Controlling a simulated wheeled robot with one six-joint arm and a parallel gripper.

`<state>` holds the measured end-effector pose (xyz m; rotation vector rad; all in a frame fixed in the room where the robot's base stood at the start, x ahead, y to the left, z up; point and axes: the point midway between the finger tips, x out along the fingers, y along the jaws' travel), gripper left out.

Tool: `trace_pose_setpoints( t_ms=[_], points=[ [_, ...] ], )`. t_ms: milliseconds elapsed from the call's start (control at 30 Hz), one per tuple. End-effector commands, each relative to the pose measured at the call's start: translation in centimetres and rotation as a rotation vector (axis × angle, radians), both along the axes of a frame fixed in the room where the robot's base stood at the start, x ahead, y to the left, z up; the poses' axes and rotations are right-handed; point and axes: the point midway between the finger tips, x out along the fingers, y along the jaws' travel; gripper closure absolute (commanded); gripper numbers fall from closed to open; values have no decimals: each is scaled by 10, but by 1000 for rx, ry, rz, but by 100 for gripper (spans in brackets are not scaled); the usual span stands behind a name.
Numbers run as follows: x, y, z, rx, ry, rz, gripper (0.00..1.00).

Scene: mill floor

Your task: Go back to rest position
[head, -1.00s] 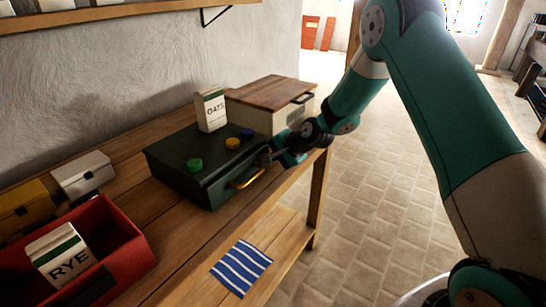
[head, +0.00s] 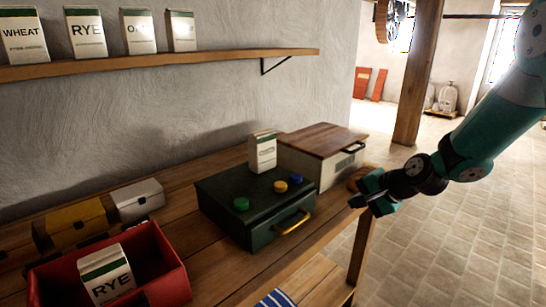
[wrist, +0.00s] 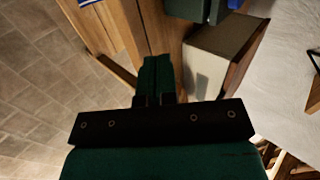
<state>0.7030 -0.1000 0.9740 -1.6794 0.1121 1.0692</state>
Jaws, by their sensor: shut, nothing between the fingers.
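My gripper (head: 366,194) is shut and empty. In the head view it hangs in the air at the right end of the workbench (head: 207,257), to the right of the dark green box and apart from it. In the wrist view the closed fingers (wrist: 155,80) point toward the bench edge, with the wooden-lidded box to their right.
A dark green box (head: 262,228) with a brass handle stands on the bench, beside a cream box with a wooden lid (head: 325,138). A red bin (head: 165,262) holds a rye carton (head: 106,275). A shelf (head: 200,60) bears several cartons. Tiled floor (head: 450,230) at right is clear.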

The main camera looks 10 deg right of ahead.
Motion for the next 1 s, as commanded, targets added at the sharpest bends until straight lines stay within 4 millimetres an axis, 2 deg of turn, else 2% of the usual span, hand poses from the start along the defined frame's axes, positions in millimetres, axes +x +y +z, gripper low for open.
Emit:
trace_pose_setpoints(
  t_ms=[67,167,200,267,333,400,500,600,700,767,1000],
  points=[
    [-10,19,15,-35,-6,80,100],
    [-41,58,43,-124,-15,275,100],
    [-60,76,56,-171,-22,379,100],
    [-95,102,73,-246,-32,550,100],
    [-139,125,91,-328,-47,748,100],
    [-182,140,104,-403,-64,930,100],
    [-236,149,116,-488,-86,1153,100],
    [-275,149,121,-544,-104,1313,100],
    [-296,147,123,-575,-112,1404,100],
    [-302,146,124,-584,-115,1430,100],
    [-302,146,124,-584,-115,1433,100]
  ],
)
